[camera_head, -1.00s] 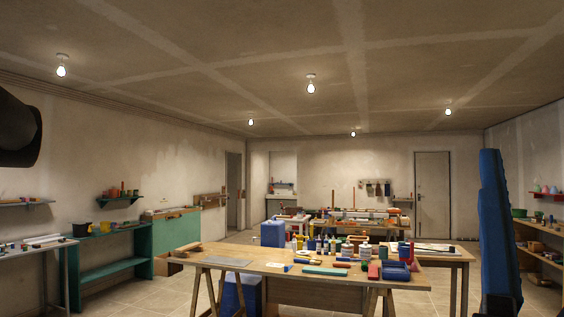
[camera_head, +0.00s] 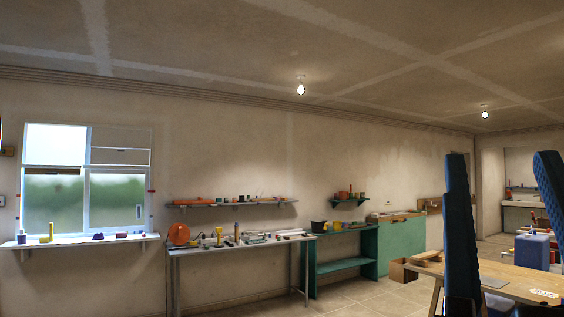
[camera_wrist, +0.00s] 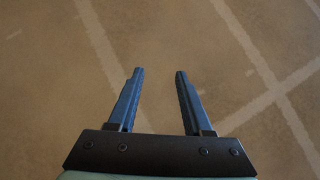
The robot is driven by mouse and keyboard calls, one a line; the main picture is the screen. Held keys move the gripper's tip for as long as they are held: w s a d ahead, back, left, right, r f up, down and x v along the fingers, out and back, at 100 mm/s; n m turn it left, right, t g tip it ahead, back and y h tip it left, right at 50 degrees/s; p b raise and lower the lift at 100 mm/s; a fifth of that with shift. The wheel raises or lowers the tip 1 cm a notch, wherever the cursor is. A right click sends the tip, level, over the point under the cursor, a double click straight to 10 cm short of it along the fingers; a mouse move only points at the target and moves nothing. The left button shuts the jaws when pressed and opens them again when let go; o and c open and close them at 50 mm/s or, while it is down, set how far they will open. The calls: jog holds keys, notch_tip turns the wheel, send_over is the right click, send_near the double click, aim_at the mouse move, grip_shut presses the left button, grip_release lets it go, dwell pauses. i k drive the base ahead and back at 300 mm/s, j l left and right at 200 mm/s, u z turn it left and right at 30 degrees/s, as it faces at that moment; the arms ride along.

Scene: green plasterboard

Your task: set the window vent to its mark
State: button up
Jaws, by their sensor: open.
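The window (camera_head: 86,185) is in the left wall in the head view, with a white frame and several panes. Its upper left pane (camera_head: 55,144) is bright, with a dark strip along its lower edge. The upper right part (camera_head: 120,146) has pale horizontal panels. A small red spot (camera_head: 152,190) shows at the right edge of the frame. I cannot tell which part is the vent or where its mark is.
A white sill shelf (camera_head: 80,242) with small items juts out under the window. A cluttered workbench (camera_head: 235,246) stands to its right, then a green shelf unit (camera_head: 345,265). A wooden table (camera_head: 500,278) is at lower right.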

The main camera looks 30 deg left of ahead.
aim_at(98, 156)
jog(key=u, duration=1.9)
jog(key=i, duration=8.35)
jog(key=l+z, duration=0.05)
jog(key=l, duration=0.15)
